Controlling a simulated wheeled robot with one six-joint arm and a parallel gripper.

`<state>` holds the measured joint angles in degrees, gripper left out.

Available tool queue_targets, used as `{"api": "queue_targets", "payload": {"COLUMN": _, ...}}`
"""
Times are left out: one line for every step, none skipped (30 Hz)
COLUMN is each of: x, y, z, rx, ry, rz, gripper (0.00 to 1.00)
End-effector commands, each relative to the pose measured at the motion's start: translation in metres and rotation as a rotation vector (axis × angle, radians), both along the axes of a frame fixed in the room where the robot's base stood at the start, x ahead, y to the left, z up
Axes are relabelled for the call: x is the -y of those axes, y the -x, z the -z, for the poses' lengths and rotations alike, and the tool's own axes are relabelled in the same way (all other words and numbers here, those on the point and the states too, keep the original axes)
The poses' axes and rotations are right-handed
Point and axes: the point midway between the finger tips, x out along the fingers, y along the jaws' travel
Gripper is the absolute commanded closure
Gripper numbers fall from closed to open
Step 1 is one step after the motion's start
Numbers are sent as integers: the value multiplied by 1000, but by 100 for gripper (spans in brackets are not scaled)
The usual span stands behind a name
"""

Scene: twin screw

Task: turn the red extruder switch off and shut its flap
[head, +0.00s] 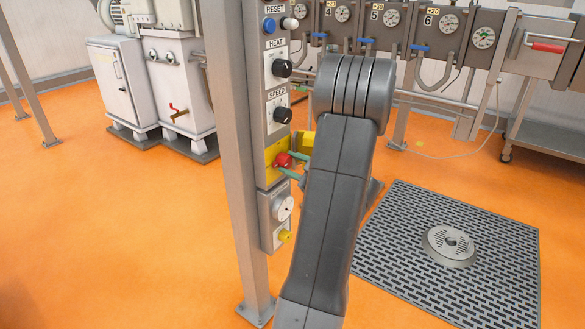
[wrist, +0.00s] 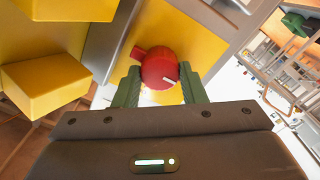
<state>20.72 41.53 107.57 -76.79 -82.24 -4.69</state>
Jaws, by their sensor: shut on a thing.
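The red switch (head: 283,160) is a round knob on a yellow plate low on the grey control post. In the wrist view the red switch (wrist: 158,68) has a small white mark at its lower right and a red tab at its upper left. My gripper (wrist: 160,82) has its green fingers on either side of the knob and is shut on it; the fingers also show in the head view (head: 288,167). The yellow flap (head: 308,141) stands open, out from the panel beside the switch, partly behind my arm. It fills the left of the wrist view (wrist: 45,85).
Above the switch are the SPEED knob (head: 282,115), HEAT knob (head: 282,68) and blue RESET button (head: 269,26). A floor grate (head: 400,270) lies right; open orange floor spreads left.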

Motion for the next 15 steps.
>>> {"api": "queue_targets", "payload": {"x": 0, "y": 0, "z": 0, "rx": -1, "ry": 2, "rz": 0, "gripper": 85}}
{"api": "queue_targets", "payload": {"x": 0, "y": 0, "z": 0, "rx": -1, "ry": 2, "rz": 0, "gripper": 85}}
{"api": "queue_targets", "payload": {"x": 0, "y": 0, "z": 0, "rx": -1, "ry": 1, "rz": 0, "gripper": 85}}
{"api": "queue_targets", "payload": {"x": 0, "y": 0, "z": 0, "rx": -2, "ry": 1, "rz": 0, "gripper": 85}}
{"api": "queue_targets", "payload": {"x": 0, "y": 0, "z": 0, "rx": -2, "ry": 1, "rz": 0, "gripper": 57}}
{"api": "queue_targets", "payload": {"x": 0, "y": 0, "z": 0, "rx": -2, "ry": 1, "rz": 0, "gripper": 49}}
{"api": "queue_targets", "payload": {"x": 0, "y": 0, "z": 0, "rx": -2, "ry": 1, "rz": 0, "gripper": 43}}
{"api": "queue_targets", "payload": {"x": 0, "y": 0, "z": 0, "rx": -2, "ry": 1, "rz": 0, "gripper": 41}}
{"api": "queue_targets", "payload": {"x": 0, "y": 0, "z": 0, "rx": -2, "ry": 1, "rz": 0, "gripper": 41}}
{"api": "queue_targets", "payload": {"x": 0, "y": 0, "z": 0, "rx": -2, "ry": 1, "rz": 0, "gripper": 41}}
{"api": "queue_targets", "payload": {"x": 0, "y": 0, "z": 0, "rx": -2, "ry": 1, "rz": 0, "gripper": 41}}
{"api": "queue_targets", "payload": {"x": 0, "y": 0, "z": 0, "rx": -2, "ry": 1, "rz": 0, "gripper": 41}}
{"api": "queue_targets", "payload": {"x": 0, "y": 0, "z": 0, "rx": -2, "ry": 1, "rz": 0, "gripper": 41}}
{"api": "queue_targets", "payload": {"x": 0, "y": 0, "z": 0, "rx": -2, "ry": 1, "rz": 0, "gripper": 41}}
{"api": "queue_targets", "payload": {"x": 0, "y": 0, "z": 0, "rx": -1, "ry": 0, "rz": 1, "gripper": 41}}
